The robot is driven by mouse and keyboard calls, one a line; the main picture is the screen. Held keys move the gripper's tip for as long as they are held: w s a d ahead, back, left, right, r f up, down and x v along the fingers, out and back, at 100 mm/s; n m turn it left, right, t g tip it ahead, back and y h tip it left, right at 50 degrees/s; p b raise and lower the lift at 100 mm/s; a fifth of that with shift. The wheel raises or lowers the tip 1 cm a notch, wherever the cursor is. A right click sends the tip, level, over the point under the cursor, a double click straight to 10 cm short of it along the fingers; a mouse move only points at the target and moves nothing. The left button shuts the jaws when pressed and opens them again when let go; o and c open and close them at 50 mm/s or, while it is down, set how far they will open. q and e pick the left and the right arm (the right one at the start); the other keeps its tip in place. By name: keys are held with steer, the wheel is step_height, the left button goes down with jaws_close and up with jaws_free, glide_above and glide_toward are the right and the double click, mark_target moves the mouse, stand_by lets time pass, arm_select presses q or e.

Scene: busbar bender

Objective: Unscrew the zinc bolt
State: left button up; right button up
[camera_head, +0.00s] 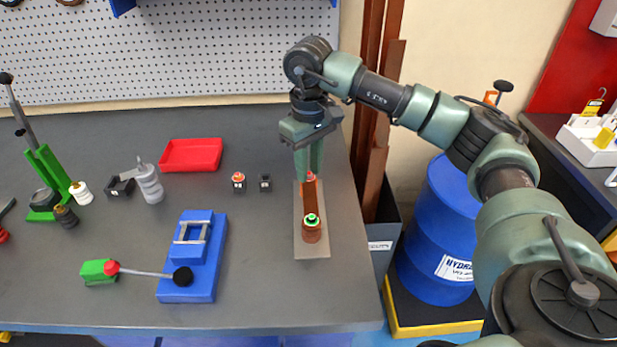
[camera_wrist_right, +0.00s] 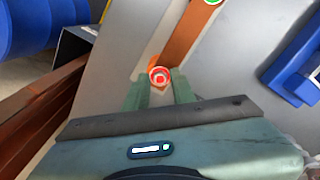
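A copper busbar (camera_head: 309,195) lies on a grey plate (camera_head: 311,250) on the bench. At its far end is a red-ringed bolt (camera_head: 310,177), which also shows in the right wrist view (camera_wrist_right: 159,76). At its near end is a green-ringed bolt (camera_head: 311,219). I cannot tell from the frames which bolt is zinc. My right gripper (camera_head: 308,172) points down at the red-ringed bolt. In the right wrist view its fingers (camera_wrist_right: 160,90) stand apart with that bolt head in line with the gap, and no clear grip shows. My left gripper is out of view.
A blue tool with a lever (camera_head: 200,255) lies front left. A bin with brown bars (camera_head: 385,235) and a blue drum (camera_head: 437,230) stand right of the bench.

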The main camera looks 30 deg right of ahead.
steer(key=shift+m, duration=1.2)
steer(key=m, duration=0.3)
steer(key=shift+m+p, duration=0.35)
steer(key=shift+m, duration=0.95)
steer(key=m, duration=0.4)
steer(key=shift+p, duration=0.4)
steer(key=shift+m, duration=0.9)
